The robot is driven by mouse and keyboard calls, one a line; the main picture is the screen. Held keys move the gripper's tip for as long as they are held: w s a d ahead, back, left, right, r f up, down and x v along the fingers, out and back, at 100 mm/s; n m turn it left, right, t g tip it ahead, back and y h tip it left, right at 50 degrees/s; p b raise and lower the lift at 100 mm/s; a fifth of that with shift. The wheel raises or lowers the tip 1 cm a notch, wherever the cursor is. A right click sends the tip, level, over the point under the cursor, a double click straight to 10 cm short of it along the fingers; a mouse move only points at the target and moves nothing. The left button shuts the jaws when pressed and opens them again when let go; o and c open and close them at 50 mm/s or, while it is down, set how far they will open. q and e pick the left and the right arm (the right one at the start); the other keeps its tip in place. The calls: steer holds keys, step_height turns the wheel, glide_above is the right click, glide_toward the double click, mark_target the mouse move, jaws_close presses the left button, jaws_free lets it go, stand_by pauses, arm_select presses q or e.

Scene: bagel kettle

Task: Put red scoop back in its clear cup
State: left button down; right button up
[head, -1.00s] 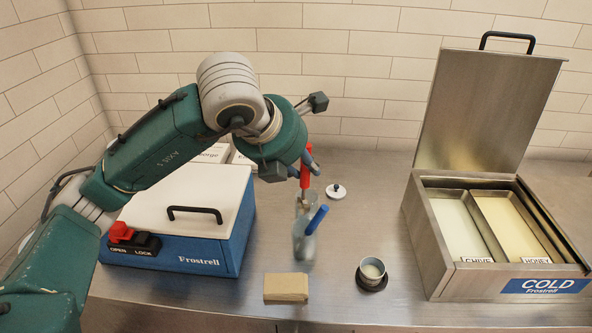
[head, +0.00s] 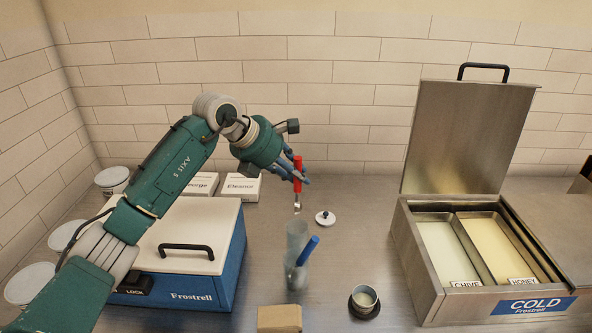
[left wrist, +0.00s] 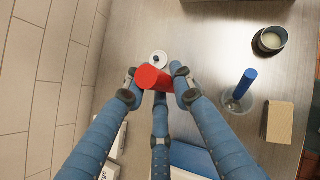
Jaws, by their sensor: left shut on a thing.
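My left gripper (head: 298,177) is shut on the red scoop (head: 297,172) by its handle. The scoop hangs roughly upright, its metal end downward, above and behind the rear clear cup (head: 297,234) in the head view. That cup looks empty. The front clear cup (head: 296,276) holds the blue scoop (head: 308,250), which leans right. In the left wrist view the red handle (left wrist: 153,78) sits between my fingers, and the blue handle (left wrist: 245,84) stands in its cup to the right. The rear cup is not clear there. My right gripper is not in view.
A white lid (head: 325,218) lies right of the scoop. A small dark-based cup (head: 364,297) and a tan block (head: 279,318) are in front. The blue Frostrell box (head: 190,278) stands left, the open COLD bin (head: 415,258) right. Name boxes (head: 241,187) stand behind.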

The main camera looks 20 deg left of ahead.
mark_target(296, 194)
arm_select(q)
step_height(296, 194, down, 6)
steer(key=b, duration=0.4)
steer(key=shift+f, duration=0.25)
steer(key=shift+f+b, duration=2)
steer(key=shift+f, duration=0.9)
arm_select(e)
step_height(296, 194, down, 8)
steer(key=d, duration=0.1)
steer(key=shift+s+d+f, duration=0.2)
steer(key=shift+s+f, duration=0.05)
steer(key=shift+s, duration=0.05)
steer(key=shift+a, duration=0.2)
arm_select(q)
steer(key=c, duration=1.4)
jaws_free()
